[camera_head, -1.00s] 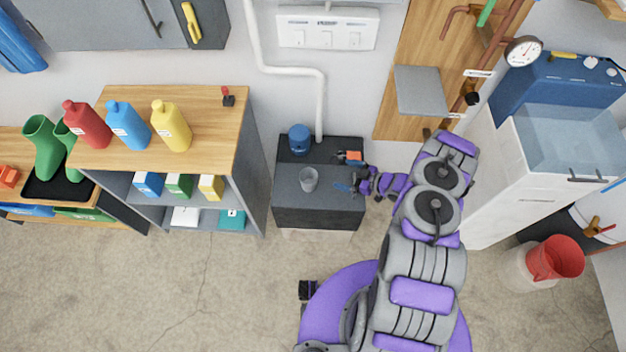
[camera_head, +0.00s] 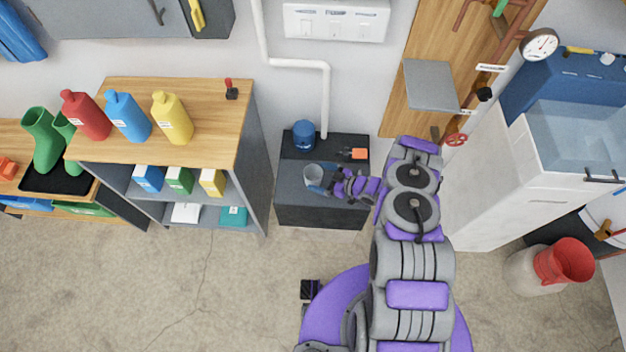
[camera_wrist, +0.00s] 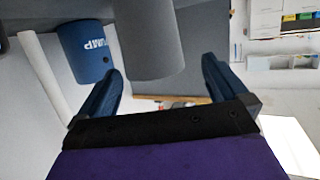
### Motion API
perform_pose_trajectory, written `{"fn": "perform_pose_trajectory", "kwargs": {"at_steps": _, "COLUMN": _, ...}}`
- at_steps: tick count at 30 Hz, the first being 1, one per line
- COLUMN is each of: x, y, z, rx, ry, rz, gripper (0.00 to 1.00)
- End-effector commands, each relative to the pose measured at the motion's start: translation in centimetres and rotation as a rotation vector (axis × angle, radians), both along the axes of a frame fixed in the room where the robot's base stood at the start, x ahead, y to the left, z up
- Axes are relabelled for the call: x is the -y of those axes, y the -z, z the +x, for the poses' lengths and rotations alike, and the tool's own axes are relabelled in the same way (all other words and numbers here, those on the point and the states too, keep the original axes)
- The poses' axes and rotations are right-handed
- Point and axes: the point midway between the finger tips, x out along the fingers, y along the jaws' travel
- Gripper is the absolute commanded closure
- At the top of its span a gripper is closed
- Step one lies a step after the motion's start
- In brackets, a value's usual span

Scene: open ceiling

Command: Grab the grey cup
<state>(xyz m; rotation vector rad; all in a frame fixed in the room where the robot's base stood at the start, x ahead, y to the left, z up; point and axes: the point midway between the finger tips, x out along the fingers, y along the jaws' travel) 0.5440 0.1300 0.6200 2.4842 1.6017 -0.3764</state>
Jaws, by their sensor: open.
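The grey cup (camera_head: 312,174) stands on the dark cabinet (camera_head: 290,212) in the head view. My gripper (camera_head: 322,180) is at the cup's right side, and its fingers partly overlap the cup in this view. In the wrist view the grey cup (camera_wrist: 150,38) is large and lies ahead, between the directions of the two blue fingers. My gripper (camera_wrist: 162,80) is open there, and nothing is shut between its fingers. Whether a finger touches the cup I cannot tell.
A blue canister (camera_head: 303,135) stands behind the cup; it also shows left of it in the wrist view (camera_wrist: 86,52). An orange object (camera_head: 359,154) lies on the cabinet's back right. A shelf unit (camera_head: 258,165) stands close on the left. A white pipe (camera_head: 325,100) runs down behind.

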Motion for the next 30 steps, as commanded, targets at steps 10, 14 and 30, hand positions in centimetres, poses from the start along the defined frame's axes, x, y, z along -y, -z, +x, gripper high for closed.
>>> {"fn": "perform_pose_trajectory", "kwargs": {"at_steps": 10, "x": -2.7, "y": 1.1, "z": 1.8, "rx": 0.002, "ry": -0.003, "rz": -0.001, "gripper": 0.0}}
{"fn": "perform_pose_trajectory", "kwargs": {"at_steps": 14, "x": -4.1, "y": 1.4, "z": 2.5, "rx": 0.001, "ry": -0.001, "rz": 0.0, "gripper": 0.0}}
{"fn": "perform_pose_trajectory", "kwargs": {"at_steps": 30, "x": -4.8, "y": 1.4, "z": 2.9, "rx": 0.0, "ry": 0.001, "rz": -0.001, "gripper": 0.18}}
